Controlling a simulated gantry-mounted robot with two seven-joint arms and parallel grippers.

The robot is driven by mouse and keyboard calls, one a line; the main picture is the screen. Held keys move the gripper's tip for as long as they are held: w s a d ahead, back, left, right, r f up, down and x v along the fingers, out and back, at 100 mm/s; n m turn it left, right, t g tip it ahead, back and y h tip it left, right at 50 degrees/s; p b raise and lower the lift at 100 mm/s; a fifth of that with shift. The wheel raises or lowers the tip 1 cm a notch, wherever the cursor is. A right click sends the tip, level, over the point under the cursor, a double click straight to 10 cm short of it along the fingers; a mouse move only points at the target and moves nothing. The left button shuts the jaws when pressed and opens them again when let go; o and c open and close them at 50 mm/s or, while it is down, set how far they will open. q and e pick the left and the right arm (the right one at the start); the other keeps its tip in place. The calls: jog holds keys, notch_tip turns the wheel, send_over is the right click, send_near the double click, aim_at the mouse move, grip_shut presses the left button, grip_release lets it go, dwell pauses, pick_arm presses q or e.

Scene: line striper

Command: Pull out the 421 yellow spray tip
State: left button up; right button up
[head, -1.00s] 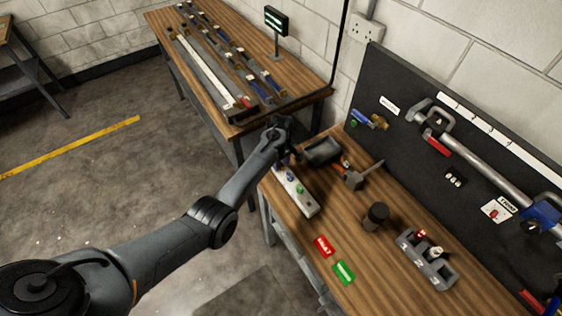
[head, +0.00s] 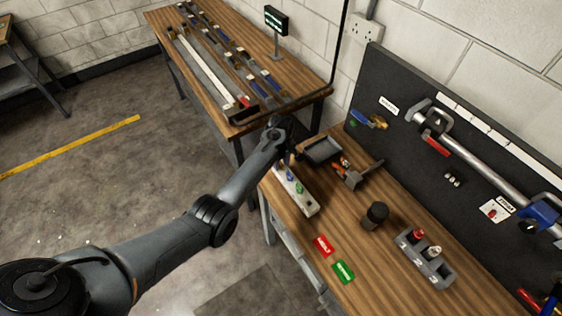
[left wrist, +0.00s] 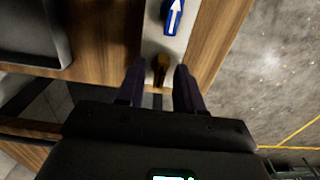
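The yellow spray tip (left wrist: 160,68) looks dark amber in the left wrist view. It stands at the near end of the pale tip rack (left wrist: 165,45), with a blue tip (left wrist: 173,15) bearing a white arrow beyond it. My left gripper (left wrist: 161,90) is open, its two dark fingers on either side of the yellow tip with gaps showing. In the head view my left gripper (head: 287,157) is over the far end of the rack (head: 308,205) and hides the yellow tip. A blue tip (head: 289,176) and a green tip (head: 299,188) show there. My right gripper is out of view.
A grey tray (head: 322,149) and a tool with a grey head (head: 351,179) lie right of the rack. A black cup (head: 375,215), red card (head: 323,246), green card (head: 344,271) and grey holder (head: 426,262) are nearer. A dark tool board (head: 460,170) stands behind.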

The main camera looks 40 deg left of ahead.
pick_arm(q)
grip_shut()
jog(key=shift+r+p, duration=0.75)
jog(key=shift+p, duration=0.2)
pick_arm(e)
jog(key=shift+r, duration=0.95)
pick_arm(q)
jog(key=shift+r+p, duration=2.4)
jog(key=shift+p, duration=0.15)
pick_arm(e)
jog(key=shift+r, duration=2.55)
